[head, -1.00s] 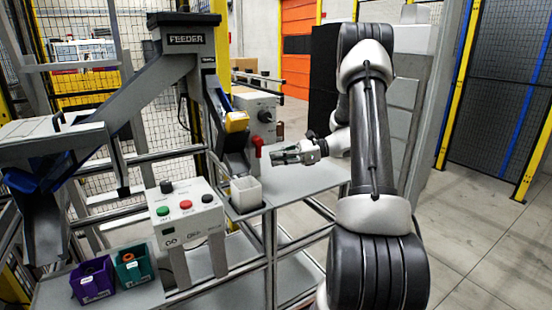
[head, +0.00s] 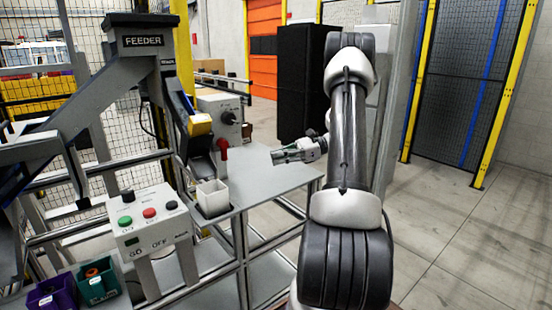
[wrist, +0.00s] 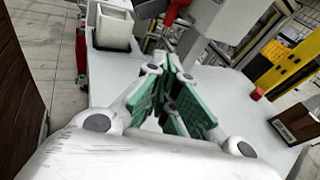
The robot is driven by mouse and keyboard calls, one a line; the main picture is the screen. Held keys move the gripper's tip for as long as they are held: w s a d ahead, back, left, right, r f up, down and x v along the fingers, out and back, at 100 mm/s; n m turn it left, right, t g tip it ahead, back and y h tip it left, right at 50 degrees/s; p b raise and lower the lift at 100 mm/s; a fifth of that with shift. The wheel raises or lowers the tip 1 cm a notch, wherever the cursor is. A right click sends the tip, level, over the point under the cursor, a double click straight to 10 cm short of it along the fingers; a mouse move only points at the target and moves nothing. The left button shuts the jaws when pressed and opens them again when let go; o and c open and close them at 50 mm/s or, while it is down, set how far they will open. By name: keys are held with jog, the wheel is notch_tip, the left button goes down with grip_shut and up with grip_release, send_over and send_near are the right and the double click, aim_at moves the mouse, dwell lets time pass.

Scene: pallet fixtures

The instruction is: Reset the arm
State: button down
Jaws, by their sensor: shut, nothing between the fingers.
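My gripper (head: 284,157) is at the end of my raised, folded arm, above the grey table top (head: 262,180) at the feeder station. In the wrist view my gripper (wrist: 176,72) shows its green-padded fingers drawn together with nothing between them. It is apart from the white square cup (head: 212,196), which stands at the left end of the table top. The cup also shows at the upper left of the wrist view (wrist: 112,26).
The feeder (head: 142,40) with its chute stands to the left. A control box (head: 150,220) with buttons is at front left, near a purple bin (head: 52,291) and a green bin (head: 97,280). A red lever (head: 222,148) rises behind the cup. Open floor lies right.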

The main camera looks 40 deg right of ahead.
dwell(0.3)
jog(key=s+a+r+n+g+h, duration=0.3)
jog(key=s+a+r+n, duration=0.15)
jog(key=a, duration=0.25)
jog(key=s+a+r+n+g+h, duration=0.35)
jog(key=s+a+n, duration=0.2)
jog(key=a, duration=0.25)
jog(key=s+r+n+t+h, duration=0.2)
jog(key=s+n+h, duration=0.2)
jog(key=s+n, duration=0.2)
jog(key=s+r+n+t+h, duration=0.1)
jog(key=s+n+h, duration=0.3)
jog(key=s, duration=0.6)
jog(key=shift+s+a+r+n+t, duration=0.4)
jog(key=shift+n+t, duration=0.25)
jog(key=shift+n, duration=0.25)
